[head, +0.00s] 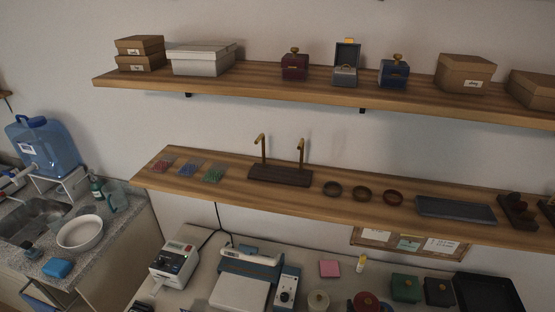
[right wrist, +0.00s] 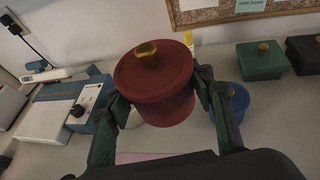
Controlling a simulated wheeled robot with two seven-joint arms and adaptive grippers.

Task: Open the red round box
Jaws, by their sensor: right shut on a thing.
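The red round box (right wrist: 160,85) fills the middle of the right wrist view. Its lid with a gold knob (right wrist: 147,49) sits on top, with no gap that I can make out. My right gripper (right wrist: 160,98) is shut on the red box, one dark green finger on each side. I cannot tell whether the fingers press on the lid or the body, or whether the box is off the table. In the head view, the red box (head: 367,301) shows only at the bottom edge. My left gripper is in neither view.
A cream round box (head: 318,301) stands left of the red one. A blue round box (right wrist: 236,98) is close by on the right. Green (head: 405,287) and black (head: 438,291) boxes stand further right. A blue-and-white device (head: 287,287) stands left. Shelves (head: 235,195) hang above.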

